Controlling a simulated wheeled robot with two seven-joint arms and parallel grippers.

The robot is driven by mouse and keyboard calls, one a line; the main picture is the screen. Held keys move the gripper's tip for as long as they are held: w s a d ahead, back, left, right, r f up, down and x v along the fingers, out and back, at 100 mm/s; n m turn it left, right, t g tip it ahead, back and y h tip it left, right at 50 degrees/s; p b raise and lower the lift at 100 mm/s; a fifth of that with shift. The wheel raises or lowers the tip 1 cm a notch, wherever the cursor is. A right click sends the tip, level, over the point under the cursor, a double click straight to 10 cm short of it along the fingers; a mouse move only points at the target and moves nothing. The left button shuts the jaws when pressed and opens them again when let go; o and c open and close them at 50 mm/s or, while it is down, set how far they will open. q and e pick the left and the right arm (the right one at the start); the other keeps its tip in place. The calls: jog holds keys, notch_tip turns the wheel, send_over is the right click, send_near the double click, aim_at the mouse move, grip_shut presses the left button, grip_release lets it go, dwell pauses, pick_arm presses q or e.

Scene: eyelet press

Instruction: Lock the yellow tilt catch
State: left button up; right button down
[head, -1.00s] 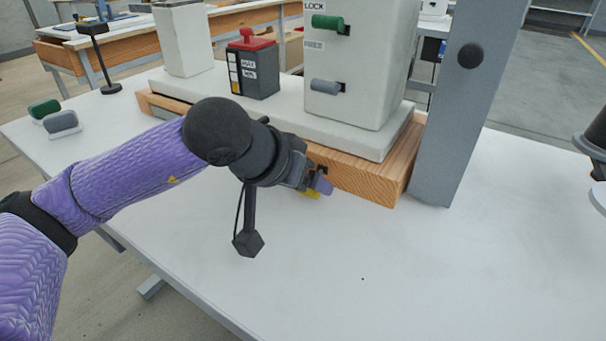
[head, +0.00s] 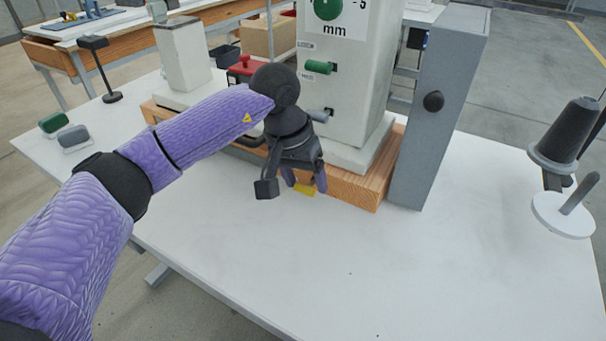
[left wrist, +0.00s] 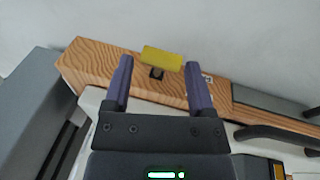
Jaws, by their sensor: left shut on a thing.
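The yellow tilt catch (head: 305,189) is a small yellow bar at the front face of the wooden base under the press. It also shows in the left wrist view (left wrist: 163,57), near a small dark square part on the wood. My left gripper (head: 305,186) points down at the catch, its purple fingers on either side of it. In the left wrist view the left gripper (left wrist: 159,62) has the yellow bar between its fingertips, shut on it; the exact contact is hard to see. My right gripper is not in view.
The pale press body (head: 350,85) with a green lever (head: 318,67) and a grey lever (head: 320,115) rises behind the wooden base (head: 355,188). A grey upright post (head: 436,110) stands to the right. The front of the white table (head: 330,270) is clear.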

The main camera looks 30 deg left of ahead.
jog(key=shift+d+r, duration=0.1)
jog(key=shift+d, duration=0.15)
pick_arm(q)
jog(key=o, duration=1)
jog(key=shift+r, duration=0.1)
jog(key=p+v, duration=0.4)
jog(key=v, duration=0.6)
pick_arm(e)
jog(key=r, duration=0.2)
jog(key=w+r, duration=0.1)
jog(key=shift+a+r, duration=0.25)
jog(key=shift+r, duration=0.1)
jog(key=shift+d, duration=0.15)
